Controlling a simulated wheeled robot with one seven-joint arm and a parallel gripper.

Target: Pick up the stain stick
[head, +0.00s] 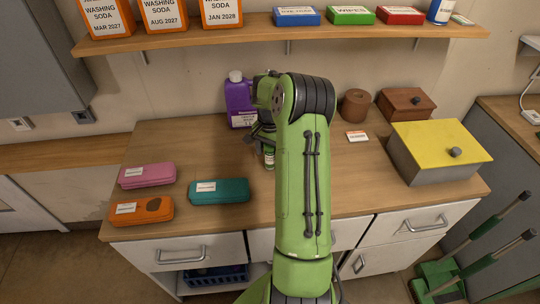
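A small upright green-and-white item (269,158), which may be the stain stick, stands out on the wooden counter near its middle. Its label is too small to read. My gripper (266,140) is directly above it or around its top, pointing down. My green arm hides part of the gripper and the item's right side. I cannot tell whether the fingers touch the item or how far apart they are.
A purple bottle (239,100) stands close behind my gripper. Teal (219,191), pink (147,175) and orange (142,210) cases lie to the left. A small labelled box (357,136), a brown roll (355,105), a wooden box (405,103) and a yellow-lidded box (440,148) are right. A shelf (270,33) runs above.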

